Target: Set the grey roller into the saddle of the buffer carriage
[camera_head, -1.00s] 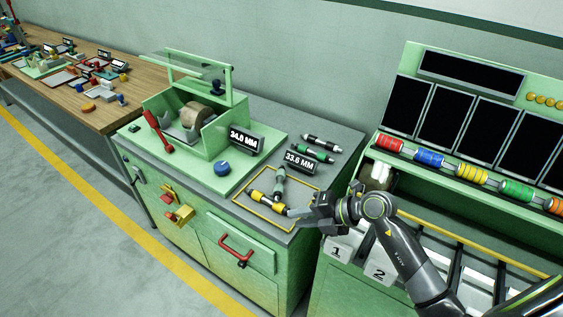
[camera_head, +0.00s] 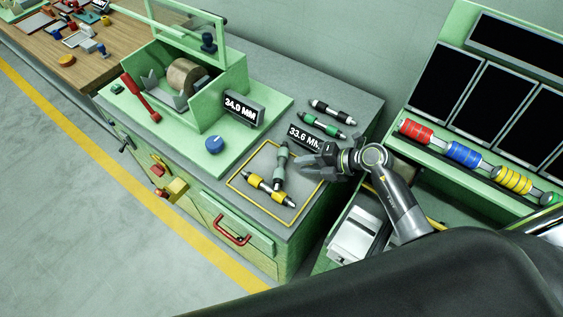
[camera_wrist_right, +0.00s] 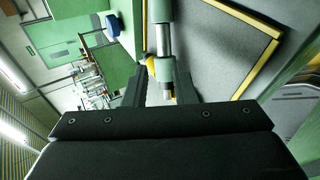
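The grey roller (camera_head: 281,165) lies in the yellow-edged tray (camera_head: 236,186), one end near a roller with yellow bands (camera_head: 268,189). My right gripper (camera_head: 304,167) is just right of the grey roller, low over the tray's right side. In the right wrist view, its fingers (camera_wrist_right: 158,88) are apart, with a grey roller with a bright metal shaft (camera_wrist_right: 163,42) beyond and partly between them; I see no grip on it. The buffer carriage's grey V-shaped saddle (camera_head: 152,84) shows empty beside the tan wheel (camera_head: 186,76) in the green machine. My left gripper is out of view.
A red lever (camera_head: 138,98), a blue knob (camera_head: 214,145) and a display (camera_head: 240,110) stand around the machine, with a clear guard (camera_head: 188,15) above. A roller rack (camera_head: 470,158) stands right.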

